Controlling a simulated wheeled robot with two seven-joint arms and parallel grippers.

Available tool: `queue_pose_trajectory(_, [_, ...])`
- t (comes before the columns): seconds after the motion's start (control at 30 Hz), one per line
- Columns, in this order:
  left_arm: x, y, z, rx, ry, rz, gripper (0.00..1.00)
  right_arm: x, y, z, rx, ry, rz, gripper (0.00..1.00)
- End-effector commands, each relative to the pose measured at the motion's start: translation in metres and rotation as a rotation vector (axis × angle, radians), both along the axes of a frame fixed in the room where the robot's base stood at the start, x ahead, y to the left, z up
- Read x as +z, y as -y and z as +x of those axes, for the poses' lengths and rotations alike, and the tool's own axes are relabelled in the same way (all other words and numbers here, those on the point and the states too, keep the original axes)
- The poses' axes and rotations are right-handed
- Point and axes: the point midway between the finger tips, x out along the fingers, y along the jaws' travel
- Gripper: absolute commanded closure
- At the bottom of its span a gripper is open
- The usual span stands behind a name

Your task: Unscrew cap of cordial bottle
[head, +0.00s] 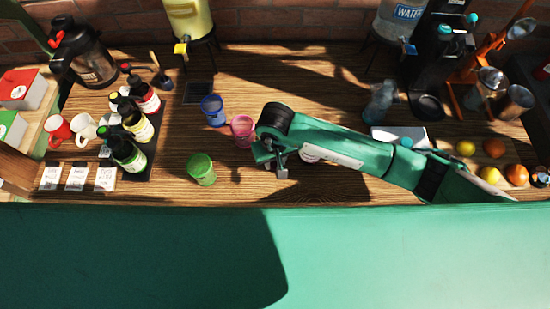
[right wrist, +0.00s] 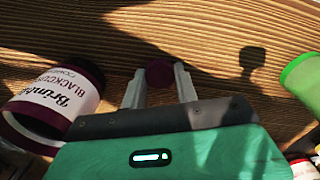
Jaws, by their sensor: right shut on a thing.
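The cordial bottle (right wrist: 62,98) has a dark purple body and a white label reading "BLACKCUR...". It is at the left of the right wrist view, beside my right gripper and apart from its fingers. In the head view my right arm covers most of it, and only a pale piece (head: 309,155) shows. My right gripper (head: 273,165) is shut on a small dark purple cap (right wrist: 160,72), held between the fingertips in the right wrist view. The bottle's neck is not clearly visible. My left gripper is not in view.
A green cup (head: 201,169), a pink cup (head: 242,130) and a blue cup (head: 213,110) stand left of my right gripper. Several bottles (head: 128,153) stand on a dark tray further left. Fruit (head: 466,148) lies at the right. Bare wood lies at the table's middle.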

Motion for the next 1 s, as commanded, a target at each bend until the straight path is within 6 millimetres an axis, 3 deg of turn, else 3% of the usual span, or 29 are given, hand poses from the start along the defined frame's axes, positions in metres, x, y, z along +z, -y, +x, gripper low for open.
queue_pose_trajectory(0.1, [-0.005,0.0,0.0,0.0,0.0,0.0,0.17,-0.004,0.0,0.0,0.001,0.0,0.0,0.97])
queue_pose_trajectory(0.13, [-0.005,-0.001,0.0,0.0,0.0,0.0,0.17,-0.003,0.0,0.0,0.001,0.0,0.0,0.68])
queue_pose_trajectory(0.23, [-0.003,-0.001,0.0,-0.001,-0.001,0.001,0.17,-0.002,0.0,0.0,0.0,0.0,0.0,0.48])
queue_pose_trajectory(0.67, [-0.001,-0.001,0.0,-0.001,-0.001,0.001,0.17,0.003,0.0,0.001,0.0,0.001,0.0,0.48])
queue_pose_trajectory(1.0, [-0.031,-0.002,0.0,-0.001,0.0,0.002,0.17,0.055,0.0,0.002,0.002,0.006,0.001,0.48])
